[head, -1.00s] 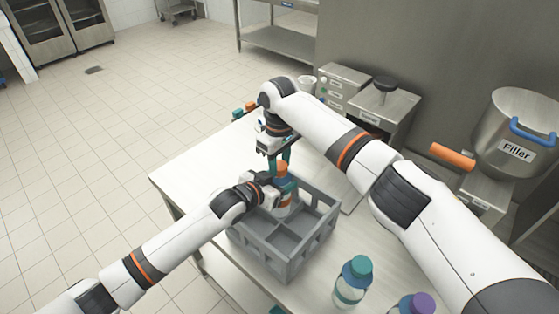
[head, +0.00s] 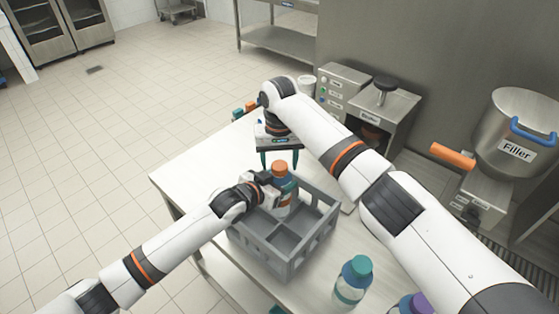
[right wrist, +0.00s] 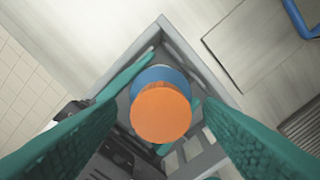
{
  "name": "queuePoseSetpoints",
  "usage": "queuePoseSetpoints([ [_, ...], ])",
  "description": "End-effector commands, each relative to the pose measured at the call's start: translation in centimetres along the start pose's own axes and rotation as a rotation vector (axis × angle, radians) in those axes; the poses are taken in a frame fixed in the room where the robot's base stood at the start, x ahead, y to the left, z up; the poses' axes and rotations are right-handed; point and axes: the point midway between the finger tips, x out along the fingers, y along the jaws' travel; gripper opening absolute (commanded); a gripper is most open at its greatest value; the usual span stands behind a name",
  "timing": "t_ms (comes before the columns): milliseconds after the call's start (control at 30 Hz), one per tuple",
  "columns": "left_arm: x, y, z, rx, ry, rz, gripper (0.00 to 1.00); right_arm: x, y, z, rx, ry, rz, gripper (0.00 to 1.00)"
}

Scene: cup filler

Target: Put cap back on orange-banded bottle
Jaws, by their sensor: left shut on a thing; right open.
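The orange-banded bottle (head: 284,196) stands in the back compartment of the grey crate, with the orange cap (head: 279,167) on its top. The cap also shows from above in the right wrist view (right wrist: 161,113), with a blue part of the bottle (right wrist: 158,76) behind it. My left gripper (head: 270,187) is shut on the bottle's side. My right gripper (head: 279,158) is open, with its green fingers apart, above and behind the cap. In the right wrist view the fingers (right wrist: 160,140) stand either side of the cap without touching it. Whether the cap is fully seated cannot be told.
The grey crate (head: 288,266) has other compartments that look empty. A teal-capped bottle (head: 352,280) and a purple-capped bottle (head: 412,304) stand on the table (head: 195,168) at the front right. The filler (head: 515,130) is at the right, and small machines (head: 375,100) stand behind.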

Motion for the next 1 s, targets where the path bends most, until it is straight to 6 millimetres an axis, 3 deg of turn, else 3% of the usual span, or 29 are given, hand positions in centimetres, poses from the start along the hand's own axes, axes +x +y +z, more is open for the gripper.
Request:
queuePoseSetpoints([
  [267, 0.0, 0.0, -0.1, 0.0, 0.001, 0.0, 0.0, -1.3, 0.0, 0.1, -0.001, -0.001, 0.0, 0.61],
  [700, 0.0, 0.0, -0.1, 0.0, 0.001, 0.0, 0.0, -10.1, 0.0, 0.1, 0.0, -0.002, 0.0, 0.61],
  [1000, 0.0, 0.0, -0.1, 0.0, 0.001, 0.0, 0.0, -12.0, 0.0, 0.0, 0.0, 0.0, 0.0, 0.61],
])
